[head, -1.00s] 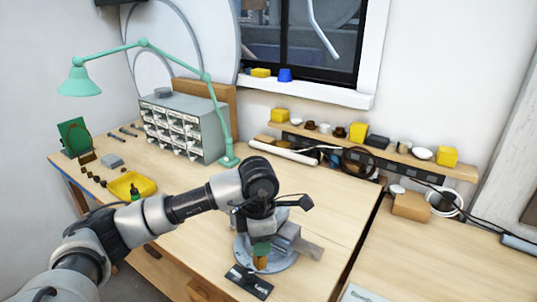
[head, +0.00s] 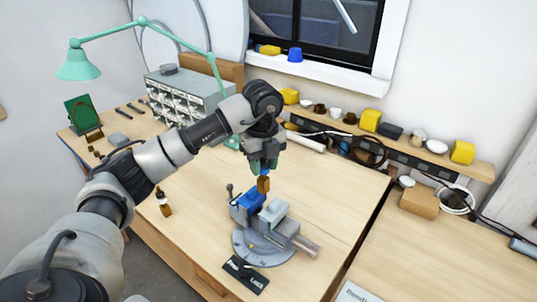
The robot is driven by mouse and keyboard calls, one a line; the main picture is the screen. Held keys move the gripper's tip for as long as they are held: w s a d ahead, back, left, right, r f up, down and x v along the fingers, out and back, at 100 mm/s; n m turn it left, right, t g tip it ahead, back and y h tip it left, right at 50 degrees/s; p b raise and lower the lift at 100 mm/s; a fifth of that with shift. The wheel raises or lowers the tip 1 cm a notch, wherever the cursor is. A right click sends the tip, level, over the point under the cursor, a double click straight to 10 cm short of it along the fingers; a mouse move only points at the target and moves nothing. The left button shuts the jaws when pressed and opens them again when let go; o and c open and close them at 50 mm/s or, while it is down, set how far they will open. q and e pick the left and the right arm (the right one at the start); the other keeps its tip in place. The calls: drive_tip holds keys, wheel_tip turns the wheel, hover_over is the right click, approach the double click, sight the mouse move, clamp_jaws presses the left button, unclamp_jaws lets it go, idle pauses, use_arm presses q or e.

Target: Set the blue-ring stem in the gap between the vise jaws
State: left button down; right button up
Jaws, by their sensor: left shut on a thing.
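My left gripper (head: 264,165) points down and is shut on the blue-ring stem (head: 263,185). The stem's brass-coloured lower end shows below the fingertips, with a little blue above it; the rest is hidden by the gripper. The vise (head: 252,246) stands on a round grey base on the bench. Its jaws show as a blue part (head: 249,200) on the left and a grey block (head: 275,209) on the right. In the picture the stem's end is just above the jaws, apparently clear of them; its exact depth over the gap is hard to tell. My right gripper is not in view.
A black labelled plate (head: 245,275) lies in front of the vise. A brown bottle (head: 163,203) stands left of it. The drawer cabinet (head: 188,98) and green lamp (head: 79,66) are behind. The bench right of the vise is largely clear.

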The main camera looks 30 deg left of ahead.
sight(263, 178)
use_arm(q)
drive_tip(key=shift+w+f, duration=0.1)
drive_tip(key=shift+w, duration=0.2)
drive_tip(key=shift+s+f+b, duration=0.4)
drive_tip(key=shift+b, duration=0.1)
drive_tip(key=shift+f, duration=0.25)
drive_tip(key=shift+w+f+b, duration=0.2)
drive_tip(key=shift+f+b, duration=0.5)
drive_tip(key=shift+f, duration=0.15)
drive_tip(key=shift+s+f+b, duration=0.1)
drive_tip(key=shift+f+b, duration=0.45)
drive_tip(key=shift+f, duration=0.15)
drive_tip(key=shift+f+b, duration=1.5)
drive_tip(key=shift+f, duration=0.85)
drive_tip(key=shift+f, duration=0.25)
